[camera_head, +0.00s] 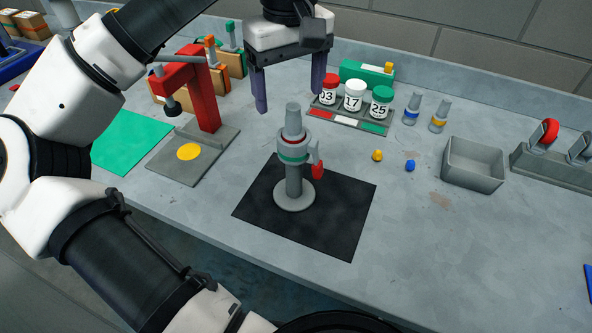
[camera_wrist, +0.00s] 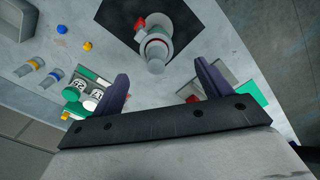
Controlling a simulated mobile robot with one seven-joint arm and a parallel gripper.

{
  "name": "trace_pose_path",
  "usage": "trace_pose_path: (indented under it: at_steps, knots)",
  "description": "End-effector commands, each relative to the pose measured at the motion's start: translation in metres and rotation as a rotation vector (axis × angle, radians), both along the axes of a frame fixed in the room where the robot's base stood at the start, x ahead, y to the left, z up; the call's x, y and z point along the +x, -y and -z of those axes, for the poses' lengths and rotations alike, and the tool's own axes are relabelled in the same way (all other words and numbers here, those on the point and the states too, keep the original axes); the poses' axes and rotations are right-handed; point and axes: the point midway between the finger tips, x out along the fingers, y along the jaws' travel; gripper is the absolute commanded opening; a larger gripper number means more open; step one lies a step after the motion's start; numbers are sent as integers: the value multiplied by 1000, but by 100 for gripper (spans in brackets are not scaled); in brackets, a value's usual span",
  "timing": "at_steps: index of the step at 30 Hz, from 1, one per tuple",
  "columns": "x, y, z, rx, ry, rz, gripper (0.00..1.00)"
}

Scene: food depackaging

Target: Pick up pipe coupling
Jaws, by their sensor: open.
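A grey upright pipe fitting (camera_head: 293,182), which looks like the pipe coupling, stands on a round base on a black mat (camera_head: 340,220). It has a green ring, a red ring and a red-tipped side lever. My gripper (camera_head: 289,98) is open and empty above and behind it, its two purple fingers pointing down, apart from the fitting. In the wrist view the fitting (camera_wrist: 156,52) shows at the top centre, between and beyond the fingertips (camera_wrist: 162,71). Two small grey fittings with blue (camera_head: 411,109) and yellow (camera_head: 440,117) rings stand farther right.
Numbered jars (camera_head: 353,97) stand in a rack behind the mat. A red press (camera_head: 202,95) on a grey plate is at left. Yellow (camera_head: 377,155) and blue (camera_head: 410,165) knobs and a grey bin (camera_head: 472,180) are at right. The bench front right of the mat is clear.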

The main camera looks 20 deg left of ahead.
Motion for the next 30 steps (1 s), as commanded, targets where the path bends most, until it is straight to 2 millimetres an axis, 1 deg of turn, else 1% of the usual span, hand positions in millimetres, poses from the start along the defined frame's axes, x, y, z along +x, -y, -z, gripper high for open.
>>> trace_pose_path:
  at_steps: [1,4,6,14,17,21,24,30]
  knots:
    - [0,0,18,-1,-1,0,77]
    - [0,0,32,-1,1,0,77]
    - [0,0,38,-1,1,0,77]
    - [1,1,49,-2,1,0,77]
    - [2,2,62,-2,1,0,77]
    - [3,4,84,-2,1,0,77]
    - [3,4,93,-1,2,1,77]
    - [3,4,93,-2,2,1,77]
